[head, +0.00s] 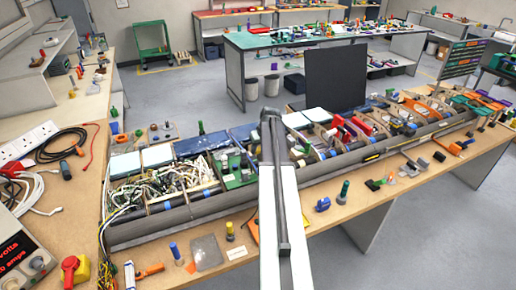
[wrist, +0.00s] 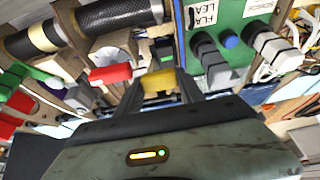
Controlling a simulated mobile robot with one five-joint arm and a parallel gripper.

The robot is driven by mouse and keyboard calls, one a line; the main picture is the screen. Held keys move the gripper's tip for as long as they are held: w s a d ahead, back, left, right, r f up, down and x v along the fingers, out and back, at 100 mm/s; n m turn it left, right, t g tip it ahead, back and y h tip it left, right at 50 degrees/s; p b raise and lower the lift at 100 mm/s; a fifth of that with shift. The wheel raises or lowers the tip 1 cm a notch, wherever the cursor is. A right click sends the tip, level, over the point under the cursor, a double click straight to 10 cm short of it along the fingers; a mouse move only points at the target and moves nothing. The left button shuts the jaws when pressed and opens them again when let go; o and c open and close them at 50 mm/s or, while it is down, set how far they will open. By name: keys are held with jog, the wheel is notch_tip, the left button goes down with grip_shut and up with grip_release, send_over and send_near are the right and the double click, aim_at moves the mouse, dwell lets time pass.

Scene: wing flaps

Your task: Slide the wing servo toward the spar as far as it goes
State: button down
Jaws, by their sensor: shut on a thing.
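My gripper (wrist: 160,88) is shut on a yellow block (wrist: 159,80) in the wrist view, with one dark finger on each side of it. I take the block for part of the wing servo, but its body is not clearly seen. A dark part with a green patch (wrist: 163,52) lies just beyond the block. A black carbon-patterned tube (wrist: 118,14), likely the spar, runs across the bay past the gripper. In the head view my arm reaches over the wing (head: 150,222), and the arm hides the gripper's tips and the block.
In the wrist view a green panel (wrist: 232,36) with grey connectors stands right of the gripper, and a red part (wrist: 110,74) lies close left. Wooden ribs bound the bay. In the head view loose wiring (head: 165,178) fills the left bays. Small tools lie along the bench (head: 300,228).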

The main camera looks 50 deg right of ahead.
jog(key=c, duration=0.7)
grip_release()
jog(key=shift+s+a, duration=0.15)
jog(key=shift+r, duration=0.15)
jog(key=shift+r+p, duration=0.25)
jog(key=shift+p, duration=0.25)
jog(key=p+v, duration=0.6)
jog(key=v, duration=0.1)
jog(key=shift+s, duration=0.15)
